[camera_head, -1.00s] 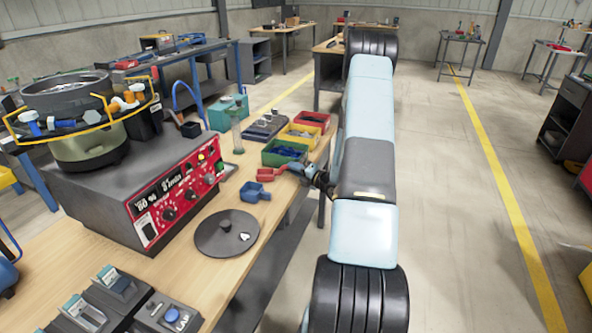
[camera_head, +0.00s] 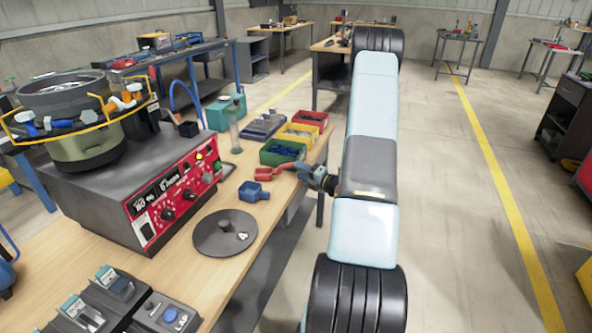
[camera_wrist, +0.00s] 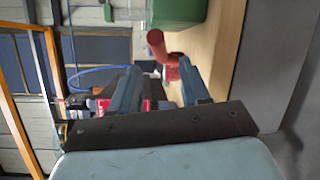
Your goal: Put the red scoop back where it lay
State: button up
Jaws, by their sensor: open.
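The red scoop (camera_wrist: 172,66) appears beyond the fingertips there, in line with the gap. Whether a finger still touches the handle is hard to tell.
Green (camera_head: 283,153), yellow (camera_head: 299,134) and red (camera_head: 312,119) bins stand behind the scoops. A dark round plate (camera_head: 225,240) lies in front. The feeder's control box (camera_head: 150,190) is to the left.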

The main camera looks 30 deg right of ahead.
jog(key=f+v, duration=0.1)
jog(key=v, duration=0.6)
jog(key=w+a+r+m+g+h, duration=0.2)
jog(key=w+r+m+g+h, duration=0.3)
jog(key=r, duration=0.8)
jog(key=s+a+r+m+h, duration=0.2)
jog(key=a+r+m, duration=0.4)
jog(key=r, duration=0.6)
jog(key=s+a+r+m+g, duration=0.2)
jog(key=s+a, duration=0.4)
jog(key=s, duration=0.3)
jog(key=s+a+r+m+g+y, duration=0.1)
jog(key=s+a+r+m, duration=0.4)
jog(key=s, duration=0.5)
jog(key=s+a+r+m+g+y, duration=0.1)
jog(key=s+a+r+m+g, duration=0.1)
jog(key=s+a+r+m, duration=0.2)
jog(key=s+a+m, duration=0.2)
jog(key=s+a, duration=0.2)
jog(key=s, duration=0.1)
jog(key=shift+s+a+g, duration=0.3)
jog(key=shift+a+g, duration=0.05)
jog(key=shift+g, duration=0.05)
